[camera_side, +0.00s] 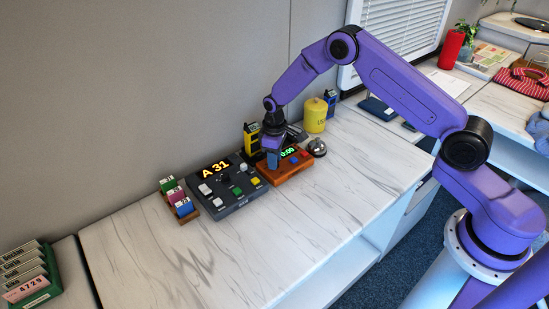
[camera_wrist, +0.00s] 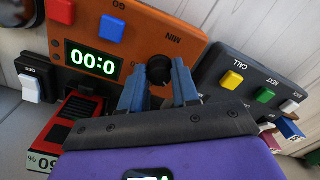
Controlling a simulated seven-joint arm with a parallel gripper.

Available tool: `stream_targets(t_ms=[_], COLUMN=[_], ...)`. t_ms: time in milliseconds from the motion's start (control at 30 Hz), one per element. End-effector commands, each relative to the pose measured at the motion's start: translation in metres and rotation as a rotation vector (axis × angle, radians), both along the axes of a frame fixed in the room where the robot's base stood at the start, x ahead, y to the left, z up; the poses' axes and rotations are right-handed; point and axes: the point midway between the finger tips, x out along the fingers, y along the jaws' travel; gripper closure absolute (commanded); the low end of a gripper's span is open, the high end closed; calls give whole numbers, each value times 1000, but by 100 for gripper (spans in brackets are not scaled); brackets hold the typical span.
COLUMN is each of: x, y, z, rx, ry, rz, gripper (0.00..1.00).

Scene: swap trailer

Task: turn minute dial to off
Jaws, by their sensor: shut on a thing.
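The orange timer box (camera_side: 287,174) stands on the counter with a green display (camera_side: 288,152) that reads 0:00. In the wrist view the box (camera_wrist: 135,25) appears upside down, its lit display (camera_wrist: 93,60) showing zeros. The black minute dial (camera_wrist: 159,71) sits beside the upside-down MIN label. My gripper (camera_wrist: 159,88) has its blue fingers on either side of the dial and is shut on it. In the side view my gripper (camera_side: 273,162) comes down on the left part of the box and hides the dial. The dial's pointer mark cannot be made out.
A dark grey panel (camera_side: 236,203) showing A 31, with coloured buttons, stands directly left of the timer. The front counter is clear.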

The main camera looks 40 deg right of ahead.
Motion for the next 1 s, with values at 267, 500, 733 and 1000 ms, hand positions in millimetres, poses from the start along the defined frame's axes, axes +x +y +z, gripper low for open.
stream_targets(t_ms=[267, 500, 733, 1000], x=[0, 0, 0, 0], y=[0, 0, 0, 0], z=[0, 0, 0, 0], rx=[-1, 0, -1, -1], ry=[1, 0, 1, 1], rz=[151, 207, 217, 217], gripper=[100, 100, 100, 47])
